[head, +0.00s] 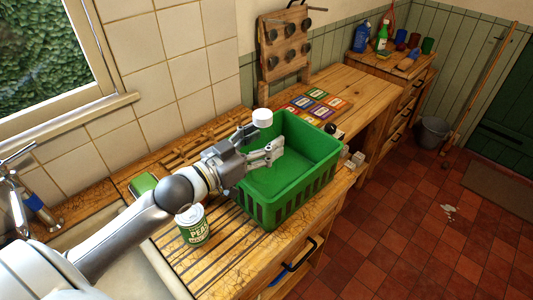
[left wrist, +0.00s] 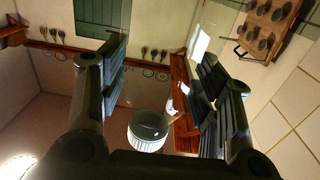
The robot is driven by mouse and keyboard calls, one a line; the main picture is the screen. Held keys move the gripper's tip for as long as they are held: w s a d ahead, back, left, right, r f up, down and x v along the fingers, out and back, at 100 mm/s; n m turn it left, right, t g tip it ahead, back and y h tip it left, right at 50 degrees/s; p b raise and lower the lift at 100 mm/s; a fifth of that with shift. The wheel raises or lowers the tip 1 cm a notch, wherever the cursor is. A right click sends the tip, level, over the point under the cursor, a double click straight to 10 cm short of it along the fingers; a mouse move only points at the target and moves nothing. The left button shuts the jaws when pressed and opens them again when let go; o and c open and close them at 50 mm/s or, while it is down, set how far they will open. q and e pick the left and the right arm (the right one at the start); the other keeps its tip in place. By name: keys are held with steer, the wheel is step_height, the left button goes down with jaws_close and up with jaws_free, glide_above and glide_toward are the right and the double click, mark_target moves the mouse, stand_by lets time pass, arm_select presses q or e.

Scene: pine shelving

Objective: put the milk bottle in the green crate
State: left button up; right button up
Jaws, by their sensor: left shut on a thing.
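The milk bottle shows mainly as its white top (head: 262,118), just above my left gripper's fingers. In the left wrist view a white ribbed round piece (left wrist: 148,130), seemingly the same top, shows between the fingers; the bottle's body is hard to make out. My left gripper (head: 268,143) is shut on the bottle, over the far left part of the green crate (head: 268,218). Its two fingers (left wrist: 160,85) also show in the left wrist view. The crate stands on the wooden counter, and its visible floor looks empty. My right gripper is not in view.
A pea can (head: 193,226) stands on the counter left of the crate, below my arm. A green-topped thing (head: 142,185) lies near the wall. Coloured cards (head: 318,101) and a pegboard (head: 285,45) are behind the crate. Small items crowd its right side.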

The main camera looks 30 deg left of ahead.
arm_select(q)
steer(key=w+f+p, duration=0.2)
steer(key=w+f, duration=0.1)
steer(key=f, duration=0.5)
steer(key=shift+w+a, duration=0.35)
steer(key=shift+a, duration=0.1)
steer(key=shift+f, duration=0.5)
steer(key=shift+f+b, duration=0.1)
steer(key=shift+b, duration=0.2)
